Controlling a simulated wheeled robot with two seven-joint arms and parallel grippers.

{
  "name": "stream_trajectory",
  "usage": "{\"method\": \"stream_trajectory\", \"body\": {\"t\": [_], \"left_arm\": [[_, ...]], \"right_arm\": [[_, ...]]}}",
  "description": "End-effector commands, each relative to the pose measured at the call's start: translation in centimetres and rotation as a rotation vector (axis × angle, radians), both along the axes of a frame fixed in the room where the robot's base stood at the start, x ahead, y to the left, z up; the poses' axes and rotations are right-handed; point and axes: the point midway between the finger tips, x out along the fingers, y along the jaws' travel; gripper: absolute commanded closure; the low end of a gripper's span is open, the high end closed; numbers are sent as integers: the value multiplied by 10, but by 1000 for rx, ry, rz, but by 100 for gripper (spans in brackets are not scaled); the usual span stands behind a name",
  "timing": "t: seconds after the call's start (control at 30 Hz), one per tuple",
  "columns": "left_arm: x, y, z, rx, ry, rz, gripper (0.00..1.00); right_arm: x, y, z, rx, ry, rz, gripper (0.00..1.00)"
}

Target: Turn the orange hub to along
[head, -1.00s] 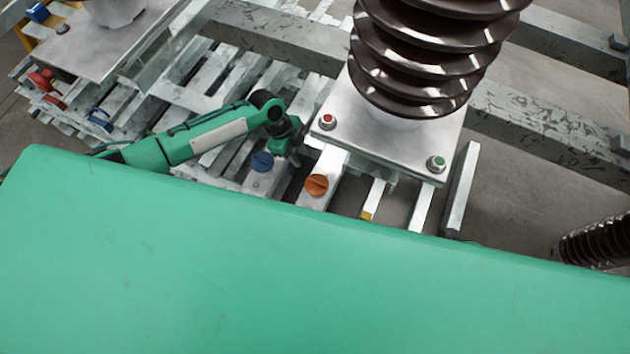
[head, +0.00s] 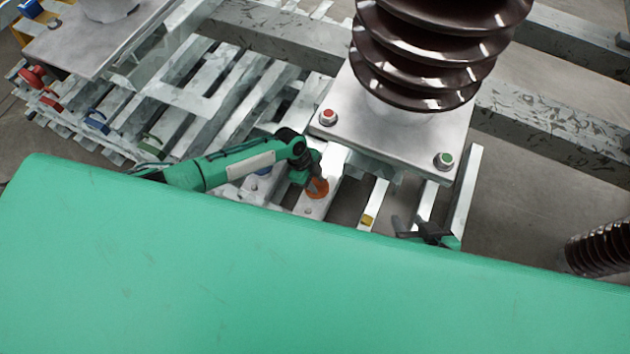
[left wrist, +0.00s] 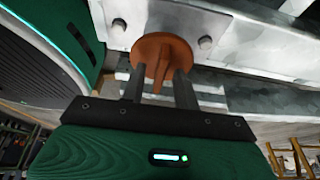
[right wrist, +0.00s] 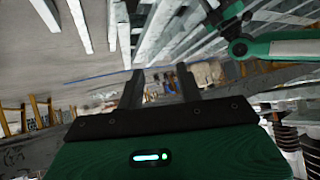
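The orange hub (head: 318,189) sits on a pale metal bar in front of the insulator's base plate, partly covered by my left gripper (head: 310,180). In the left wrist view the orange hub (left wrist: 176,50) is a round disc with a raised ridge. The ridge lies between the two fingers of my left gripper (left wrist: 158,84), with a gap visible beside it; contact cannot be told. The left gripper is open. My right gripper (head: 428,230) is above the frame's right side, away from the hub. In the right wrist view (right wrist: 160,88) its fingers are apart and empty.
A blue hub (head: 263,171) is left of the orange one, mostly behind my left arm. The base plate (head: 390,140) carries a red button (head: 328,117), a green button (head: 444,161) and the ribbed brown insulator (head: 430,60). A yellow block (head: 368,220) lies right of the hub.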

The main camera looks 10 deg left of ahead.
Motion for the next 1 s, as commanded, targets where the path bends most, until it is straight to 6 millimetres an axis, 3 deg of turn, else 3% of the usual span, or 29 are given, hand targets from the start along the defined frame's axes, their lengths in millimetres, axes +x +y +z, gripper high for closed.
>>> {"method": "stream_trajectory", "body": {"t": [0.23,0.4,0.73,1.0], "left_arm": [[0,0,0,0,0,0,69],[0,0,0,0,0,1,100],[0,1,0,1,1,21,100],[-2,1,2,0,2,142,100]], "right_arm": [[0,0,0,1,-2,1,64],[0,0,0,1,-1,1,64],[-2,-1,1,-7,15,1,64],[-12,-27,7,-83,152,-28,64]]}}
